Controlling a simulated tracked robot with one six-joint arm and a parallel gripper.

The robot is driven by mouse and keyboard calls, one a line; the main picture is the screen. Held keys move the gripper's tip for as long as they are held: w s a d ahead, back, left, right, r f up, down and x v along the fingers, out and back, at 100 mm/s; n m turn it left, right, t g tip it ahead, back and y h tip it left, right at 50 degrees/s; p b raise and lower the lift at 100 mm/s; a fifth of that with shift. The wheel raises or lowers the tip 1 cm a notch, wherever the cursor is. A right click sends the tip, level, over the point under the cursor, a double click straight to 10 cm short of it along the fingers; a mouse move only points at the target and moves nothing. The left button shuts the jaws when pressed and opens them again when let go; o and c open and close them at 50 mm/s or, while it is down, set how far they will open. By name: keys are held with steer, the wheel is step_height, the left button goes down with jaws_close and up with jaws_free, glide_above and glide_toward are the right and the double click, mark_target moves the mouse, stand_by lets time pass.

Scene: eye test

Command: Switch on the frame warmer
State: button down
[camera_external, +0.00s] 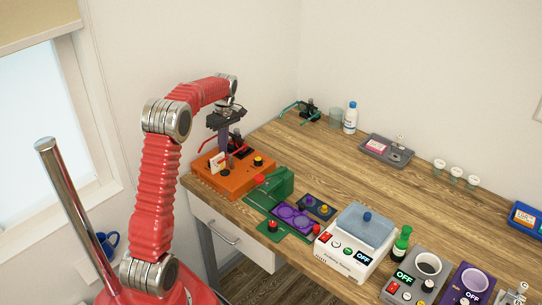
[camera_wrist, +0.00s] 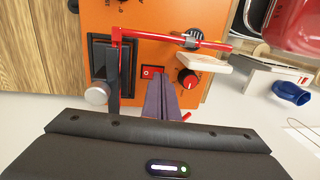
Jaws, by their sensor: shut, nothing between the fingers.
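My gripper (camera_external: 222,153) points down over the orange box (camera_external: 238,183) at the left end of the bench. In the wrist view its two purple fingers (camera_wrist: 159,80) are together and empty, with tips at the red rocker switch (camera_wrist: 151,71) of the orange box (camera_wrist: 140,15). I cannot tell whether they touch it. I cannot read which device is the frame warmer. A grey unit with a round well (camera_external: 416,272) and a purple unit (camera_external: 468,285) also stand on the bench; the grey unit's display reads OFF.
A red bar (camera_wrist: 160,37) and a pale tab (camera_wrist: 204,63) stand close around the fingers. The bench middle (camera_external: 360,180) is clear.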

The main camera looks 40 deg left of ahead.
steer(key=shift+s+f, duration=0.1)
steer(key=shift+f, duration=0.7)
